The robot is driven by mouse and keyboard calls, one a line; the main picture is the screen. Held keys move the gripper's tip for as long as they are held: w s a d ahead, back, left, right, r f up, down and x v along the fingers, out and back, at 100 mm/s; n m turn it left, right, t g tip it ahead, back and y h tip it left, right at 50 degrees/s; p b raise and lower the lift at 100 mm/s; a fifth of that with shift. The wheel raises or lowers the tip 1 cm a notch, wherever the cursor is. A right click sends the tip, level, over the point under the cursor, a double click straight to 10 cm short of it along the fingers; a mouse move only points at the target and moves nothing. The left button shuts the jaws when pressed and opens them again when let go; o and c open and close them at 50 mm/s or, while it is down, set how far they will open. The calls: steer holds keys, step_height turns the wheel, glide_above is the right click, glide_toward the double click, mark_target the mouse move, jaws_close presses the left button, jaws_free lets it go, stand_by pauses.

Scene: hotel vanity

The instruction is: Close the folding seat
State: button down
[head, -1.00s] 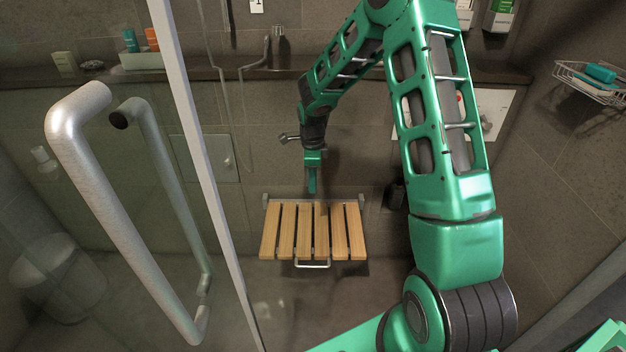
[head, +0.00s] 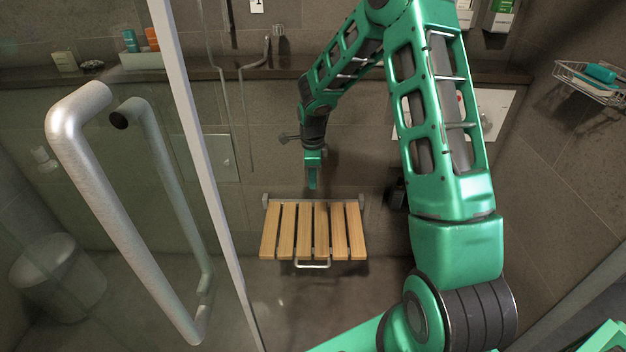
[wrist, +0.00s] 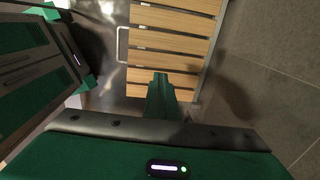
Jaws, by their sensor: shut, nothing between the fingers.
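The folding seat (head: 286,231) is a row of wooden slats on a metal frame, mounted low on the back wall. It is folded down and lies roughly level, with a metal loop handle (head: 313,264) at its front edge. My gripper (head: 313,185) is shut and empty, pointing down above the seat's wall side, with a small gap visible in the head view. In the wrist view, the slats (wrist: 172,47) spread beyond my gripper (wrist: 160,78), and the loop handle (wrist: 122,44) shows on the left. Whether the fingertips touch a slat cannot be told.
A glass door with a thick metal handle (head: 124,215) stands at the left. A ledge (head: 270,74) runs along the back wall above the seat. A wire soap basket (head: 592,82) hangs at the right. The floor in front of the seat is clear.

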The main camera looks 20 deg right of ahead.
stand_by(0.6)
steer(key=c, duration=1.8)
jaws_free()
steer(key=shift+c, duration=0.2)
steer(key=shift+r, duration=0.1)
step_height(320, 180, up, 11)
steer(key=s, duration=0.1)
steer(key=shift+a, duration=0.25)
